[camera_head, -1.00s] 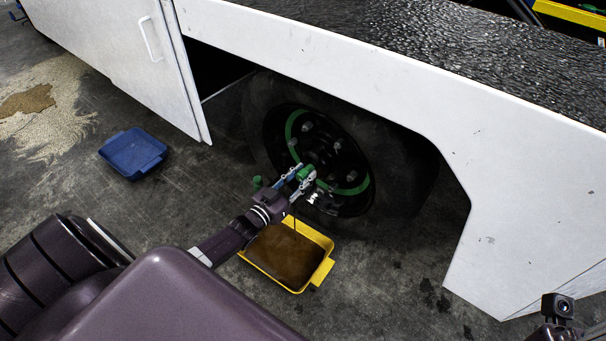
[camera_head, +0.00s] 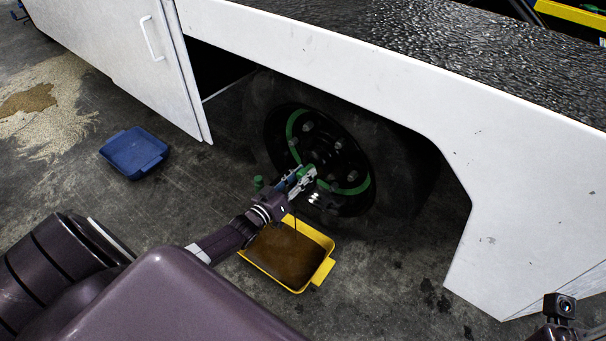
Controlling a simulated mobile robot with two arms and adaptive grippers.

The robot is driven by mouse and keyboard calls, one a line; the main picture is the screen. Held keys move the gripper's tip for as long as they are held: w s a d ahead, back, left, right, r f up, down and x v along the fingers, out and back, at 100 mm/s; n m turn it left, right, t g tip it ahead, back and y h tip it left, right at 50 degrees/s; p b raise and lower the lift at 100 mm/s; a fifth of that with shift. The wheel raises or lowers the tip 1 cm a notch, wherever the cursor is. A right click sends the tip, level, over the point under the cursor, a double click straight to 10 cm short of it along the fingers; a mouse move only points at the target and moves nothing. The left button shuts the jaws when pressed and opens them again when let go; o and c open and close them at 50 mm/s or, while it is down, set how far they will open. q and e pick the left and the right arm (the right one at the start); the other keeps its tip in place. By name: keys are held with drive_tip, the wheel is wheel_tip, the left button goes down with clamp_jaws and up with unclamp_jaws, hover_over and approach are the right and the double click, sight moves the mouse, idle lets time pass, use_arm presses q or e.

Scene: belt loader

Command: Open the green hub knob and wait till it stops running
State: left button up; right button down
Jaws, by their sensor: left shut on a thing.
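The wheel (camera_head: 345,160) sits in the arch of the white loader body, with a green ring on its dark hub. My left gripper (camera_head: 303,177) is at the lower part of the hub, shut on the small green hub knob (camera_head: 300,171), which its fingers partly hide. A thin dark stream (camera_head: 295,226) falls below the gripper into a yellow tray (camera_head: 325,272) on the floor. Brown liquid (camera_head: 284,254) covers the tray's bottom.
A blue tray (camera_head: 134,153) stands on the floor at the left, apart from my arm. A sandy patch with a brown stain (camera_head: 30,100) lies at the far left. The white body panel (camera_head: 500,180) overhangs the wheel. Floor right of the yellow tray is clear.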

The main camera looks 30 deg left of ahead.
use_arm(q)
drive_tip(key=o, duration=1.1)
drive_tip(key=shift+o, duration=0.2)
drive_tip(key=shift+s, duration=0.1)
drive_tip(key=s, duration=1.1)
drive_tip(key=shift+s+a, duration=0.4)
drive_tip(key=shift+a, duration=0.05)
